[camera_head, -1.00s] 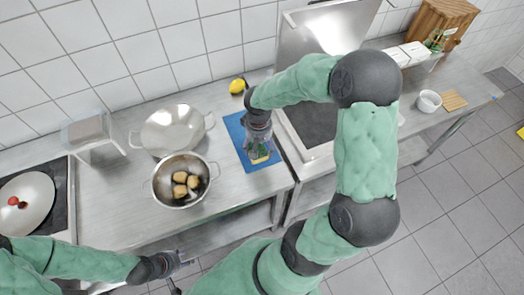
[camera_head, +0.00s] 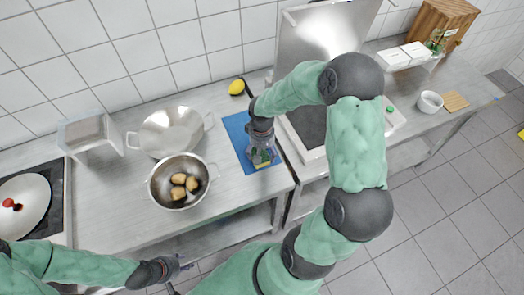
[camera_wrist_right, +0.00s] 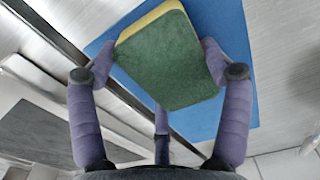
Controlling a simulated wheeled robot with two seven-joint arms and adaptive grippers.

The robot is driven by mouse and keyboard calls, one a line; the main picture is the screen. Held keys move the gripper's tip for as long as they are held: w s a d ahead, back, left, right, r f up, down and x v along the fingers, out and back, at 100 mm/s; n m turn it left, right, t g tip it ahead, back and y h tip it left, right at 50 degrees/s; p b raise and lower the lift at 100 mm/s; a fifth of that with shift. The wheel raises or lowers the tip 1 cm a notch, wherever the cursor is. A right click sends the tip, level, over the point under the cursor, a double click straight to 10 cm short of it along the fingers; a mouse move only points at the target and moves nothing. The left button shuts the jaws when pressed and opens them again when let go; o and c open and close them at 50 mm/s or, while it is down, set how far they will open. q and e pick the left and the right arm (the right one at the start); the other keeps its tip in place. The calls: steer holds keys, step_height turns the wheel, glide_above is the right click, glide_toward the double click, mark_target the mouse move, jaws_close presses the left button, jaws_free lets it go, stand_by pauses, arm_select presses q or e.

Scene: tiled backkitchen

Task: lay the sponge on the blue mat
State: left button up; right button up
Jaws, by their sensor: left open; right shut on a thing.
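The sponge, green on one broad face with yellow along its edge (camera_wrist_right: 166,62), is between the fingers of my right gripper (camera_head: 262,152). The right wrist view shows a finger on each side of it. The blue mat (camera_head: 236,126) lies on the counter under the right gripper and shows around the sponge in the right wrist view (camera_wrist_right: 232,28). The sponge is over the mat, slightly tilted in the wrist view; I cannot tell whether it touches. My left gripper (camera_head: 180,266) is open and empty, low at the counter's front edge.
A two-handled pan with brown pieces (camera_head: 163,196) and an empty colander-like pan (camera_head: 170,132) stand left of the mat. A lemon (camera_head: 236,87) lies behind it. A raised-lid appliance (camera_head: 312,125) is close on the right. Bare counter (camera_head: 115,205) shows at left.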

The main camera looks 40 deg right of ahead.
mark_target(262, 151)
steer(key=o, duration=1)
steer(key=shift+c, duration=0.2)
steer(key=shift+r+p, duration=0.25)
steer(key=shift+p, duration=0.1)
step_height(262, 151, up, 12)
steer(key=p, duration=0.3)
steer(key=shift+f, duration=0.1)
